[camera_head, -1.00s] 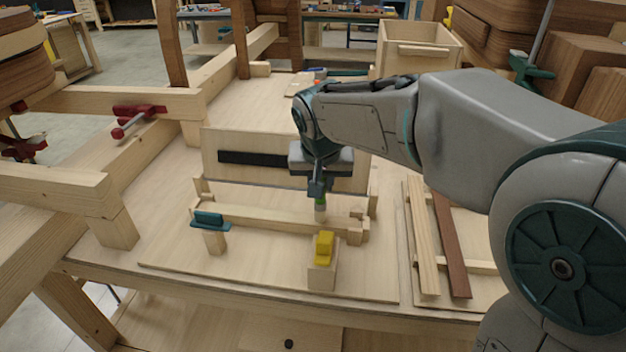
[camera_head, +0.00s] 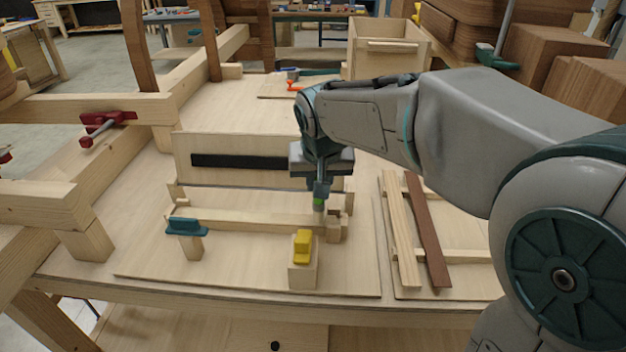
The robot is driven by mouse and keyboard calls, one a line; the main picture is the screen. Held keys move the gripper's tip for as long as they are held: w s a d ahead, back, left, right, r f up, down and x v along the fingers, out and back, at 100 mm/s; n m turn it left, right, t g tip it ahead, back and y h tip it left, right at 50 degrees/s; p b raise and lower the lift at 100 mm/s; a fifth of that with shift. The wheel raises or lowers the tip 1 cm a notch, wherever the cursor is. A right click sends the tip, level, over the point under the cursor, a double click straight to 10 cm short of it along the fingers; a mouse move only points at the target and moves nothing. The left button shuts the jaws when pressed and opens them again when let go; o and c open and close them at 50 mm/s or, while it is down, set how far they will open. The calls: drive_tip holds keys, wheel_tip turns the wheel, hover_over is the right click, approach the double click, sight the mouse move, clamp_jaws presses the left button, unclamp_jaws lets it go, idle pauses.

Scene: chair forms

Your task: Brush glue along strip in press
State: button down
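The press (camera_head: 234,145) is a pale wooden jig with an upright back board that carries a black bar. A light wood strip (camera_head: 245,216) lies lengthwise in it, low in front of the board. My gripper (camera_head: 319,188) points down over the right end of the strip. It is shut on a small brush (camera_head: 318,204) with a green band, whose lower end is at or just above the strip; contact cannot be told. Any glue on the strip is too small to see.
A teal-topped block (camera_head: 187,228) and a yellow-topped block (camera_head: 303,250) stand in front of the strip. Loose slats, one pale (camera_head: 403,230) and one dark (camera_head: 428,228), lie at the right. A red clamp (camera_head: 105,125) sits on the beam at left. An open wooden box (camera_head: 388,50) stands behind.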

drive_tip(key=shift+a, duration=7.1)
drive_tip(key=shift+d+b, duration=1.1)
drive_tip(key=shift+d, duration=5.9)
drive_tip(key=shift+a, duration=0.15)
